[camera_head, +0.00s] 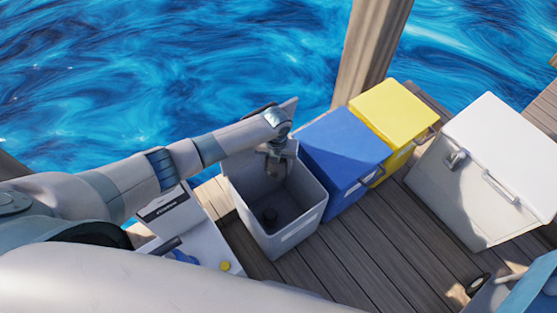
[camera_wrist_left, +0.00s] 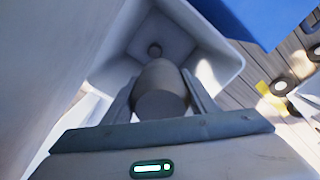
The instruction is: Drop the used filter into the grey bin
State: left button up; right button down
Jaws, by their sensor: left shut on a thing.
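The used filter (camera_wrist_left: 160,88) is a grey-brown cylinder between the two fingers of my left gripper in the left wrist view. My left gripper (camera_head: 274,168) is shut on it. In the head view the gripper points down at the far side of the open grey bin (camera_head: 302,222), over its mouth, and the fingers largely hide the filter. The bin's inside also shows below the filter in the left wrist view (camera_wrist_left: 215,42). A small dark round thing (camera_head: 268,216) shows at the bin's floor; I cannot tell what it is. My right gripper is not in view.
A blue box (camera_head: 345,145) and a yellow box (camera_head: 393,108) stand right of the bin. A large white box (camera_head: 490,160) is farther right. Water lies beyond the planked deck (camera_head: 375,245); a wooden post (camera_head: 370,50) rises behind.

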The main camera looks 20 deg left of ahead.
aim_at(277, 174)
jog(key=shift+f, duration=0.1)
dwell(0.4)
